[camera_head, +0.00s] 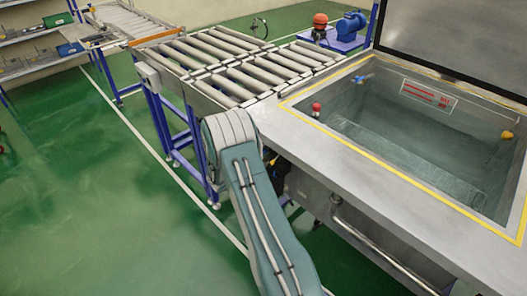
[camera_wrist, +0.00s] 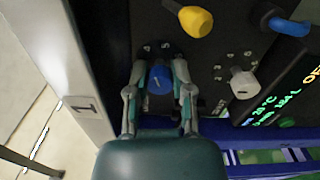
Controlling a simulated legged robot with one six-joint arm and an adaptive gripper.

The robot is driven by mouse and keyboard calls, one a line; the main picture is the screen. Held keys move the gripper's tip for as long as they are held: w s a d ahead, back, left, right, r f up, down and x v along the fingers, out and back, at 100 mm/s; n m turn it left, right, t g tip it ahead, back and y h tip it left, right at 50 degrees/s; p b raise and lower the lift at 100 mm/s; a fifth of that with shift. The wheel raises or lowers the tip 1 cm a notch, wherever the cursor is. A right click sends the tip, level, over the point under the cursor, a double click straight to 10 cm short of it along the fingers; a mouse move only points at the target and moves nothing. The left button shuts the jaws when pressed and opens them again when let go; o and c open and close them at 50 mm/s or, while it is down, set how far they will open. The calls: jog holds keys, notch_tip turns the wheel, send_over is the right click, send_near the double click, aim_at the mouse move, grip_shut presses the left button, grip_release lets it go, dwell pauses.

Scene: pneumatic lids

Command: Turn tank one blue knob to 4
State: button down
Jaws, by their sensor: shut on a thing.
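The blue knob (camera_wrist: 160,81) sits on a dark control panel (camera_wrist: 112,38) in the wrist view. My gripper (camera_wrist: 160,70) is shut on the blue knob, with one finger on its left side and one on its right. A short white mark shows on the knob's face. Small dial characters show above the knob, but they are too small to read surely; the fingers hide part of the dial. The head view shows tank one's likely basin (camera_head: 400,150), open; my gripper is hidden there.
A yellow knob (camera_wrist: 190,20), a white knob (camera_wrist: 243,84) and a blue handle (camera_wrist: 285,22) are close to my gripper. A lit display (camera_wrist: 285,100) is at the right. A roller conveyor (camera_head: 225,60) adjoins the basin. Green floor is clear at left.

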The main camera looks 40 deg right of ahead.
jog(key=shift+w+f+n, duration=0.15)
jog(key=shift+n, duration=1.55)
jog(key=shift+c, duration=2.4)
grip_release()
jog(key=a, duration=1.2)
jog(key=shift+s, duration=0.45)
